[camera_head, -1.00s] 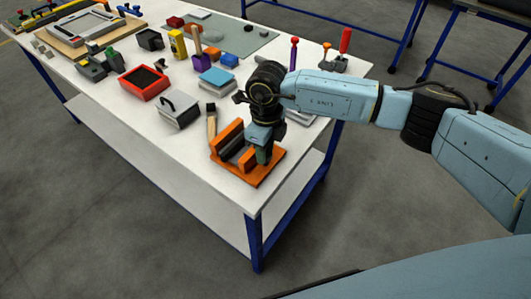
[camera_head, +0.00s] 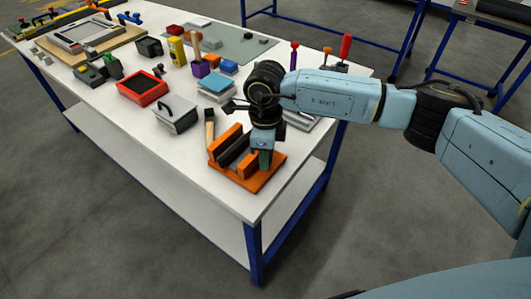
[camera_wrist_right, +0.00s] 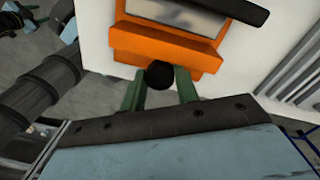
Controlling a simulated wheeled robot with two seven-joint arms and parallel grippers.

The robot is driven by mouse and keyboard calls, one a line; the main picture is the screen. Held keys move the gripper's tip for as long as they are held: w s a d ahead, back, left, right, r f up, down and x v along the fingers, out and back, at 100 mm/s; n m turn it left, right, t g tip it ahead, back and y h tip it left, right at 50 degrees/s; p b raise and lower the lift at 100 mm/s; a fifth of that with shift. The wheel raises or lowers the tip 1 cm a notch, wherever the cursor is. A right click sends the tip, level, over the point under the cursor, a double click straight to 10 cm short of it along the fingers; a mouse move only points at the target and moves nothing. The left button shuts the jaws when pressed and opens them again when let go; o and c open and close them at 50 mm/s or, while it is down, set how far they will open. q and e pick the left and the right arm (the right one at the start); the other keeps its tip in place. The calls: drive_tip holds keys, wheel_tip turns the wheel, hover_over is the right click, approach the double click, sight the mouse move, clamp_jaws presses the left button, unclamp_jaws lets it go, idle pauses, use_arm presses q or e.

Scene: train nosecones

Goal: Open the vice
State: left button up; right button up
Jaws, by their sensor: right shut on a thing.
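The orange vice (camera_head: 229,171) sits on the near right corner of the white table, with a dark gap between its jaws. In the right wrist view, the orange vice body (camera_wrist_right: 165,48) fills the top middle, and its round black knob (camera_wrist_right: 159,74) sticks out towards me. My right gripper (camera_head: 265,160) points down at the vice's right end. In the wrist view its green fingers (camera_wrist_right: 160,88) stand on either side of the black knob, shut on it. My left gripper is not in view.
A wooden-handled brush (camera_head: 210,128) lies just behind the vice. A grey box with a handle (camera_head: 176,115) and a red bin (camera_head: 142,86) stand to its left. The white table (camera_head: 150,150) is clear along its front edge.

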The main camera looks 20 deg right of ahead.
drive_tip(key=shift+a+r, duration=0.1)
drive_tip(key=o, duration=0.7)
drive_tip(key=shift+w, duration=0.1)
